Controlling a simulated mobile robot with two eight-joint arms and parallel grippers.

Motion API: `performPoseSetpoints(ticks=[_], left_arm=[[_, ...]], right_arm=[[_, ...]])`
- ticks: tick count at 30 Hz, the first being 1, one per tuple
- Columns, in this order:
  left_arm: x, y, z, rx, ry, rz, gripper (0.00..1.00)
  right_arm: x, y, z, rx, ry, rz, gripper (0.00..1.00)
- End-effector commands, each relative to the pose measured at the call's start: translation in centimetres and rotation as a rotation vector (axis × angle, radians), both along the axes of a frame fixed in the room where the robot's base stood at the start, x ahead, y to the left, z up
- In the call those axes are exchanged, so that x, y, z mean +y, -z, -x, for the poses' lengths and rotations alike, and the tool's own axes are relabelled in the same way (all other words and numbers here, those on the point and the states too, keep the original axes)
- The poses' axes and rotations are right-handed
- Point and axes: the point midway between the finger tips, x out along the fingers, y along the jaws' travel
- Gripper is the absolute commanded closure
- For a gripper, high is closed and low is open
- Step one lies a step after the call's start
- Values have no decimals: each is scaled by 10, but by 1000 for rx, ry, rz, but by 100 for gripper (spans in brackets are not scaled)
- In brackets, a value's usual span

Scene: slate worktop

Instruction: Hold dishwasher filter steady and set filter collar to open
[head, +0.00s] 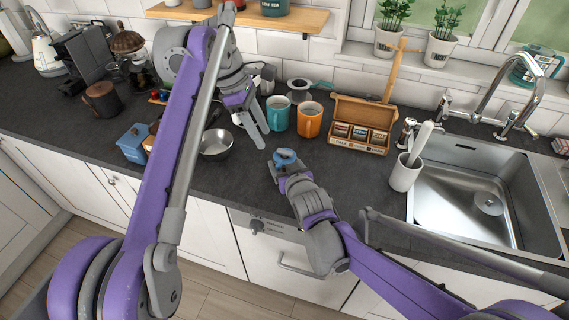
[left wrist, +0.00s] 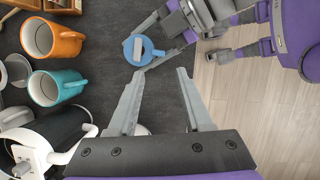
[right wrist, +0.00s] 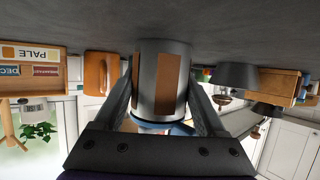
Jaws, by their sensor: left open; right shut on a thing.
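The dishwasher filter (right wrist: 148,85) is a grey cylinder with brown panels, standing on the worktop in the right wrist view, which is upside down. Its blue filter collar (left wrist: 131,56) has a pale bar across the middle and a small tab; the collar also shows in the head view (head: 286,156). My right gripper (right wrist: 161,92) is shut around the filter's sides, below the collar. My left gripper (head: 257,138) is open and empty, above the worktop to the left of the filter. In the left wrist view its fingertips (left wrist: 158,73) are apart and near the collar, with nothing between them.
A teal mug (head: 278,112) and an orange mug (head: 309,119) stand behind the filter. A wooden tea box (head: 358,142) is behind right, a metal bowl (head: 216,144) to the left. The sink (head: 480,190) is at right.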

Motion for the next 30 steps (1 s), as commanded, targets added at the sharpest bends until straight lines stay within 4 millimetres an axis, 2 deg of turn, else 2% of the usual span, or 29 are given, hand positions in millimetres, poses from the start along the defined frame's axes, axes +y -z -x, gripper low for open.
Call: performPoseSetpoints(ticks=[1, 3, 8, 11, 12, 21, 30], left_arm=[[0, 0, 0, 0, 0, 0, 50], [0, 0, 0, 0, 0, 0, 50], [4, -1, -5, 1, 12, 1, 79], [13, -4, -14, 3, 48, 3, 97], [19, -5, -18, 3, 66, 4, 100], [53, -5, -33, 7, 197, 25, 100], [56, 1, -34, 6, 227, 31, 100]], right_arm=[[0, 0, 0, 0, 0, 0, 74], [0, 0, 0, 0, 0, 0, 86], [0, 0, 0, 0, 0, 0, 86], [0, 0, 0, 0, 0, 0, 86], [0, 0, 0, 0, 0, 0, 86], [0, 0, 0, 0, 0, 0, 86], [0, 0, 0, 0, 0, 0, 86]])
